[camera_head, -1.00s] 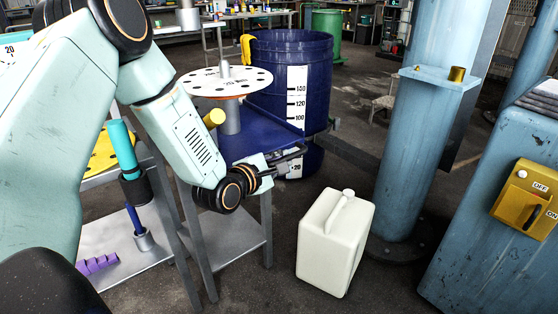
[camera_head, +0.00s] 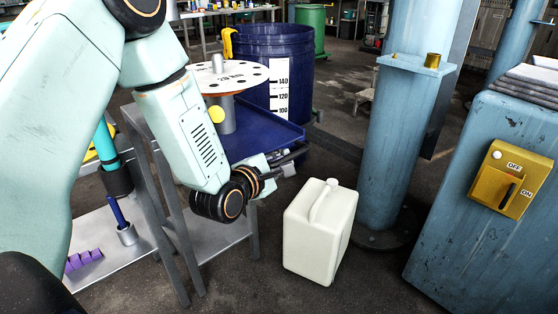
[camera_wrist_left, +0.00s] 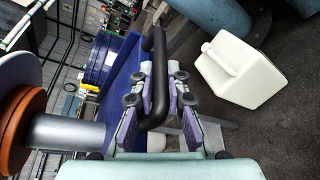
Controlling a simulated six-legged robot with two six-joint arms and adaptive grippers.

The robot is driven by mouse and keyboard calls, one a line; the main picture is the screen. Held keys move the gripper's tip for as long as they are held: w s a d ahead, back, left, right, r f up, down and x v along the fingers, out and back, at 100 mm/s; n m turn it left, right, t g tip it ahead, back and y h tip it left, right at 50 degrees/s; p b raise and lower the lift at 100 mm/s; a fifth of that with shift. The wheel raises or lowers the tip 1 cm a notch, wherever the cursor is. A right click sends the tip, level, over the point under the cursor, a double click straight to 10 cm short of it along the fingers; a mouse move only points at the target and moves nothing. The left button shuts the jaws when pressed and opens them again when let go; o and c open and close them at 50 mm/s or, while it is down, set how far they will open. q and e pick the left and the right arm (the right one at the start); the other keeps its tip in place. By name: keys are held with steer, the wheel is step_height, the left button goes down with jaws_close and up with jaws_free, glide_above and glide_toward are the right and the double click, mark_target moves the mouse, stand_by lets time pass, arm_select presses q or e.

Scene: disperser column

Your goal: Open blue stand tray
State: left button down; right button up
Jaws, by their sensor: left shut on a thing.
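The blue stand tray (camera_head: 262,135) is on the metal stand left of centre in the head view, partly behind my left arm. Its blue side also shows in the left wrist view (camera_wrist_left: 123,68). A dark bar handle (camera_wrist_left: 155,75) runs along the tray's side. My left gripper (camera_head: 290,164) is at the tray's front edge, and in the left wrist view its two fingers (camera_wrist_left: 160,92) are closed around the handle. How far the tray is pulled out is partly hidden by my arm. My right gripper is not in view.
A white jerrycan (camera_head: 318,232) stands on the floor right of the stand. A blue column (camera_head: 400,150) and a blue cabinet with a yellow switch (camera_head: 511,180) are further right. A blue barrel (camera_head: 275,45) is behind. A round perforated disc (camera_head: 222,76) stands above the tray.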

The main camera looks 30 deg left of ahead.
arm_select(q)
steer(key=shift+s+f, duration=0.1)
steer(key=shift+f, duration=0.05)
steer(key=c, duration=1.3)
jaws_free()
steer(key=shift+c, duration=0.2)
steer(key=shift+v, duration=3.75)
